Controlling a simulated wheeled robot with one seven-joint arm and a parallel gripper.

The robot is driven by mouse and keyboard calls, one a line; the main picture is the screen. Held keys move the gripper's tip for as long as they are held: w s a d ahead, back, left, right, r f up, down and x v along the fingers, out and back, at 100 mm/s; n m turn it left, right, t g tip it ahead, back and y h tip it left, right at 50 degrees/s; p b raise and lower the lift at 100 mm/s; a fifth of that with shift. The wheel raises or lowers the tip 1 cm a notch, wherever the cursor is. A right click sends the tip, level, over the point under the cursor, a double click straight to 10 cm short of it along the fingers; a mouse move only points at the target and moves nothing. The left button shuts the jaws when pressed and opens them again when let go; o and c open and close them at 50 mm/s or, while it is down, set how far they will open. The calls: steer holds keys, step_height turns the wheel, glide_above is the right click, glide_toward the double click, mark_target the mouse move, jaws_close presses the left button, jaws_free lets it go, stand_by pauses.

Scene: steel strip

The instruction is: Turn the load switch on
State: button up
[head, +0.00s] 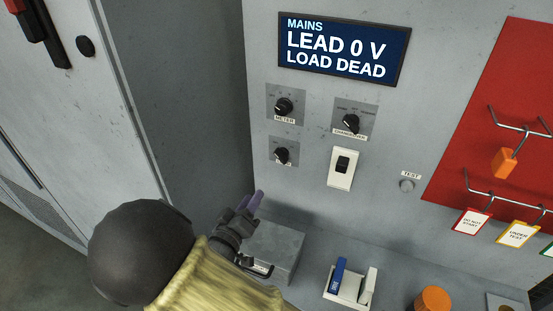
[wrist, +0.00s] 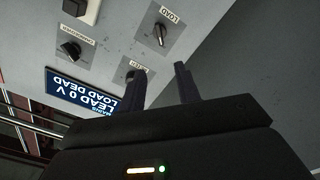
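The load switch is a small black rotary knob on a grey square plate. In the wrist view, which is upside down, the load switch (wrist: 160,34) has a readable LOAD label. In the head view the load switch (head: 282,154) is the lower-left knob on the panel, its label largely hard to read. My gripper (head: 252,202) is below and left of it, apart from the panel. In the wrist view my gripper (wrist: 160,68) shows two dark fingers spread with nothing between them. The display (head: 344,49) reads MAINS, LEAD 0 V, LOAD DEAD.
The meter knob (head: 284,107) is above the load switch, the changeover knob (head: 351,122) up to the right. A white plate with a black rocker (head: 341,168) is beside it. A grey box (head: 275,249) sits below near my gripper. Tags hang on a red board (head: 500,90).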

mark_target(278, 158)
steer(key=shift+w, duration=0.1)
steer(key=p+x, duration=0.6)
steer(key=x, duration=0.9)
steer(key=shift+w+d, duration=0.3)
steer(key=shift+w+d+p, duration=0.2)
steer(key=shift+w+p, duration=0.15)
steer(key=shift+w, duration=0.3)
steer(key=shift+w+f, duration=0.1)
steer(key=shift+a, duration=0.1)
jaws_close()
